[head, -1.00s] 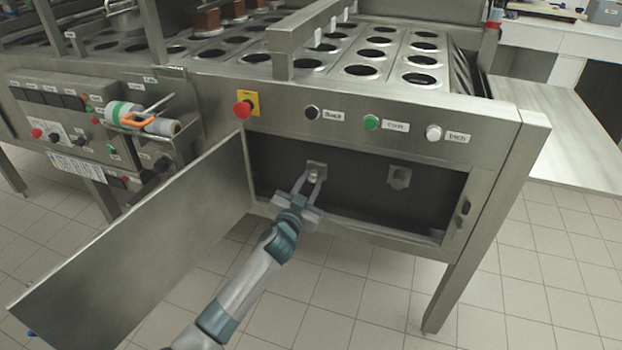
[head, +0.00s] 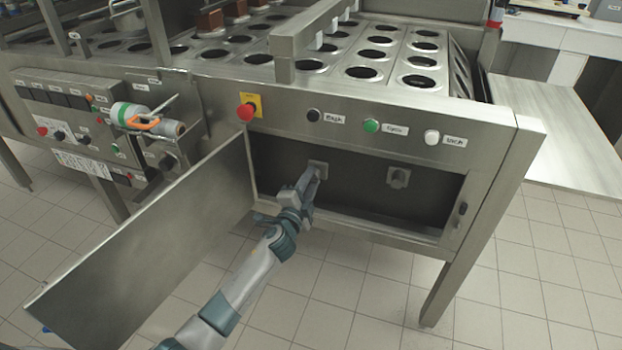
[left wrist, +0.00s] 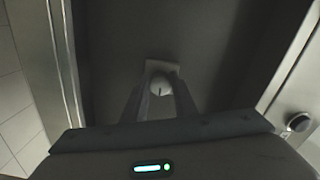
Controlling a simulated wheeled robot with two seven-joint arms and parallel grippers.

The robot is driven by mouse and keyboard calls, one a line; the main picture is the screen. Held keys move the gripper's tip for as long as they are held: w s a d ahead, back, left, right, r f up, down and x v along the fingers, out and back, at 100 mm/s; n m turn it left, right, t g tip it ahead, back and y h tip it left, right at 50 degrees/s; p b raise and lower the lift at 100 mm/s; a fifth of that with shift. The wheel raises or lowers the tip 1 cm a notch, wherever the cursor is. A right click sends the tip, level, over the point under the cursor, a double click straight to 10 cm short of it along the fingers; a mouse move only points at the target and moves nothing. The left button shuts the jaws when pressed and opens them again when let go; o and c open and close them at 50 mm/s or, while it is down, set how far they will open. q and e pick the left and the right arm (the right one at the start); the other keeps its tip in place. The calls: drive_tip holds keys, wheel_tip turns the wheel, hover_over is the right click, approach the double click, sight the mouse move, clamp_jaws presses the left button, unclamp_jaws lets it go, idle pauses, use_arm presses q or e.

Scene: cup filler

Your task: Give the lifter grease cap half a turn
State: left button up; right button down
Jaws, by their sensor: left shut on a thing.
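The open compartment in the machine's front holds two small grey caps on square plates. My left gripper (head: 313,178) reaches in and is shut on the left cap, which its fingers mostly hide in the head view. In the left wrist view this grease cap (left wrist: 160,87) is round and pale with a dark line on its face, between my two fingers. Its square plate (head: 319,167) shows behind it. The right cap (head: 398,177) stands apart, untouched. I see no readable label that tells which cap is the lifter one. My right gripper is not in view.
The compartment door (head: 150,245) hangs open to the left, beside my left arm. A red stop button (head: 246,112) and black, green (head: 371,125) and white buttons sit above the opening. The compartment's lower edge runs just under my gripper.

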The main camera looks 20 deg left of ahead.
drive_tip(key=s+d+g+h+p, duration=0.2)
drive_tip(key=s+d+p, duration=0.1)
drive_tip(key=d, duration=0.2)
use_arm(q)
drive_tip(key=shift+d+r+m+p, duration=0.15)
drive_tip(key=shift+m+p, duration=0.45)
drive_tip(key=shift+m, duration=4.2)
drive_tip(key=shift+d+r+m+p, duration=0.1)
drive_tip(key=shift+m+p, duration=0.45)
drive_tip(key=shift+m, duration=4.25)
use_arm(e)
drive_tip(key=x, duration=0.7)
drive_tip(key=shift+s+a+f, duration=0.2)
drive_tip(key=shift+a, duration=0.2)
use_arm(q)
drive_tip(key=shift+f, duration=0.1)
drive_tip(key=shift+s, duration=0.1)
drive_tip(key=o, duration=1)
drive_tip(key=shift+o, duration=0.2)
